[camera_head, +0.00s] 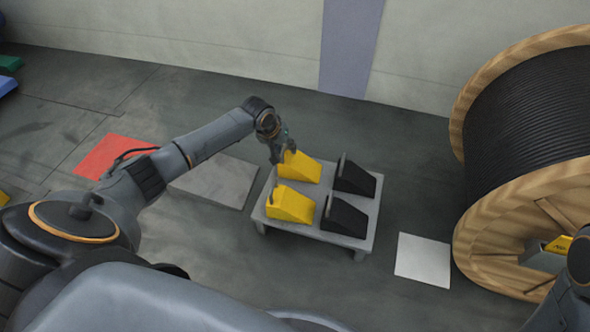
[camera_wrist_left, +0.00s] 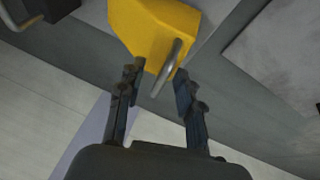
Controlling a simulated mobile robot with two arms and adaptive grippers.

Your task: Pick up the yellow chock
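Two yellow chocks sit on the left half of a low grey table (camera_head: 312,232): a far one (camera_head: 303,167) and a near one (camera_head: 290,205). My left gripper (camera_head: 284,154) is at the far left corner of the table, beside the far yellow chock. In the left wrist view, the left gripper's fingers (camera_wrist_left: 158,88) are apart, with a yellow chock (camera_wrist_left: 150,32) just beyond them. The metal handle (camera_wrist_left: 167,66) of that chock lies between the fingertips; contact cannot be told. My right arm shows in part at the right edge; its gripper is not clearly visible.
Two black chocks, a far one (camera_head: 355,177) and a near one (camera_head: 345,216), stand on the table's right half. A large wooden cable reel (camera_head: 500,235) is at the right. A white square (camera_head: 423,260), a grey square (camera_head: 216,181) and a red square (camera_head: 112,155) mark the floor.

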